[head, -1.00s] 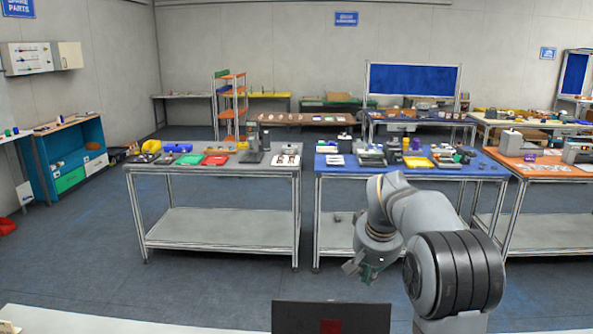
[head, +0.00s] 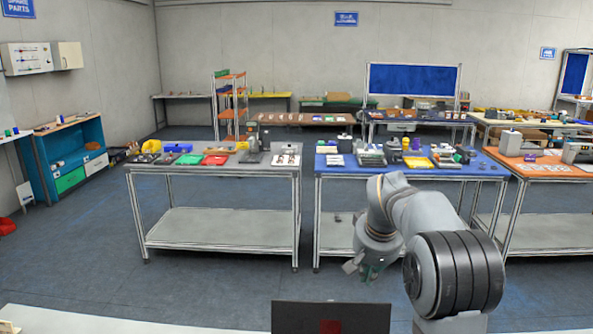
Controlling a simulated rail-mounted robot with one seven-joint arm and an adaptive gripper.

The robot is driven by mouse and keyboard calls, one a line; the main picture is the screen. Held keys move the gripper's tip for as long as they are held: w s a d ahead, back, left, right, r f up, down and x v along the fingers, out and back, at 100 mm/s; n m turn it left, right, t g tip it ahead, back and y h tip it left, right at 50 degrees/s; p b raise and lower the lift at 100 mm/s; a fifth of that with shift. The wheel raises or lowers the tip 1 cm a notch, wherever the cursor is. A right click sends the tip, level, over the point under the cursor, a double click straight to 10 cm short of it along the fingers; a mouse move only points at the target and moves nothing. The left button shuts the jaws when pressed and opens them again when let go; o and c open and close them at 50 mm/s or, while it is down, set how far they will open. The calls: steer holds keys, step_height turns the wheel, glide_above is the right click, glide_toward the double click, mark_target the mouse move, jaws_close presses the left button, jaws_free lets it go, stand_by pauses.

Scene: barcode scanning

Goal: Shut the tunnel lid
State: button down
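My gripper (head: 362,268) hangs at the end of my bent grey arm, right of the middle, with the floor and the blue-topped table's lower shelf behind it. It is small and partly hidden by the arm, so I cannot tell whether its fingers are open or shut. A dark flat-faced panel or box (head: 300,317) with a dull red patch stands at the bottom middle, below and apart from my gripper. It is cut off by the lower edge. I cannot tell whether it is the tunnel or its lid. No other tunnel lid can be made out.
A pale near worktop (head: 150,322) runs along the bottom edge. A grey-topped table (head: 222,224) with coloured trays and a blue-topped table (head: 400,172) crowded with small items stand beyond. An orange-topped table (head: 540,168) is at right. Open floor (head: 200,285) lies between.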

steer(key=shift+f, duration=0.1)
step_height(320, 180, down, 7)
steer(key=b, duration=0.7)
steer(key=shift+f, duration=0.2)
steer(key=shift+r, duration=0.15)
stand_by(0.5)
step_height(320, 180, up, 6)
steer(key=p, duration=0.5)
